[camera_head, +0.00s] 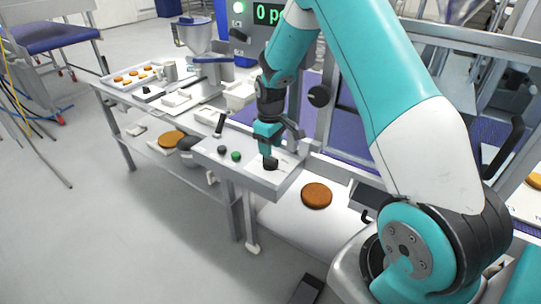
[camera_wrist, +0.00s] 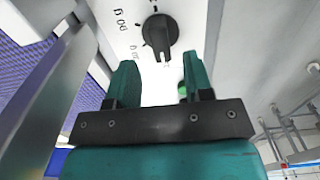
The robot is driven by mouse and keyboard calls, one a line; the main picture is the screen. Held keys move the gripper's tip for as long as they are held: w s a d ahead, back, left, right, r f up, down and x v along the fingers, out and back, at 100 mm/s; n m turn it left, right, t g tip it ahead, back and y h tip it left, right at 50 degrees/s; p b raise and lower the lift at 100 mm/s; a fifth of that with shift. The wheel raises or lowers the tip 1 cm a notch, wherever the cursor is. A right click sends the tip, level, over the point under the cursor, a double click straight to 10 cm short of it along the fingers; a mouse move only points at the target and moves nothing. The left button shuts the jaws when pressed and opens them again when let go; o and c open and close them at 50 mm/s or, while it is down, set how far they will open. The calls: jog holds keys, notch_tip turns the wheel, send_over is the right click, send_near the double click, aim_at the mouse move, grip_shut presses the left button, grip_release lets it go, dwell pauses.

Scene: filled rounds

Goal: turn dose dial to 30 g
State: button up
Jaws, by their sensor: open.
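The dose dial (camera_wrist: 160,33) is a black knob with a raised grip bar on a white panel. In the wrist view its bar stands nearly upright, its narrow end toward my gripper. Small printed marks lie left of it, upside down; one looks like 30 g, the others are hard to read. My gripper (camera_wrist: 158,80) is open, its two teal fingers short of the dial and on either side of its line, with nothing between them. In the head view the gripper (camera_head: 268,142) is just above the dial (camera_head: 271,163) on the control panel (camera_head: 205,154).
A green button (camera_head: 236,156) and a black knob (camera_head: 222,149) sit left of the dial; part of a green button (camera_wrist: 183,90) shows behind the right finger. A black lever (camera_head: 219,125) stands at the panel's back. A brown round (camera_head: 316,195) lies right of the panel.

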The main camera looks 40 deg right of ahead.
aim_at(270, 162)
notch_tip(270, 162, down, 5)
jog(key=shift+p, duration=0.45)
grip_shut()
